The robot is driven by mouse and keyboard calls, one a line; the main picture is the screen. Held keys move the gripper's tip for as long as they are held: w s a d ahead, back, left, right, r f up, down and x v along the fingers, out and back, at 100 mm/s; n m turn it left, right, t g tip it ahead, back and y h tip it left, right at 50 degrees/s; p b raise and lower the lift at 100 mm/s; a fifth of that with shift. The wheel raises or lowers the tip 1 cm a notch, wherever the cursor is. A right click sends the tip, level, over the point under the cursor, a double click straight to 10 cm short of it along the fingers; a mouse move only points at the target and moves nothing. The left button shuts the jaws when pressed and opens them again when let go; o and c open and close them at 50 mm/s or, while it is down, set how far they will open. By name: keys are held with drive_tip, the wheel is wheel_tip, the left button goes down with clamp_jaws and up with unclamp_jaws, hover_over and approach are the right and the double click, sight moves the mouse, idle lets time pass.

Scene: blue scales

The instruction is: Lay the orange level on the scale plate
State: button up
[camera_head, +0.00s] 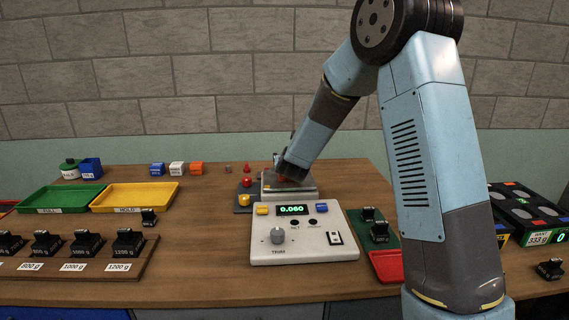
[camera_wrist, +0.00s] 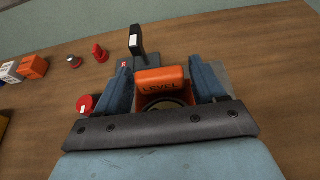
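The orange level (camera_wrist: 161,80), a block marked LEVEL, is between the two fingers of my gripper (camera_wrist: 162,84) in the wrist view. Whether the level touches the plate is hidden. The scale's display (camera_head: 292,210) reads 0.060.
A white control box (camera_head: 300,245) with a knob stands in front of the plate. A dark stand with yellow and red weights (camera_head: 245,199) is close at its left. Green (camera_head: 60,198) and yellow (camera_head: 135,196) trays lie further left; a red-green tray (camera_head: 385,264) is at right.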

drive_tip(key=shift+o, duration=1)
drive_tip(key=shift+r, duration=0.1)
drive_tip(key=v, duration=1.2)
drive_tip(key=s+d+r+m+g+h, duration=0.1)
drive_tip(key=s+d+r+m+h, duration=0.3)
drive_tip(key=d+m, duration=0.35)
drive_tip(key=s+d+r+m+g+h, duration=0.1)
drive_tip(key=s+d+r+m+h, duration=0.2)
drive_tip(key=s+d+r+m, duration=0.45)
drive_tip(key=s+d+m+g, duration=0.4)
drive_tip(key=s+d+m, duration=0.4)
drive_tip(key=s+a+m+g+y, duration=0.1)
drive_tip(key=s+a+m+y, duration=0.2)
drive_tip(key=s+m, duration=0.3)
drive_tip(key=s+a+m+y, duration=0.3)
drive_tip(key=s+m, duration=0.4)
drive_tip(key=s, duration=0.3)
drive_tip(key=shift+s+a+f+g+y, duration=0.35)
drive_tip(key=shift+a+f+g+y, duration=0.05)
drive_tip(key=shift+f+y, duration=0.1)
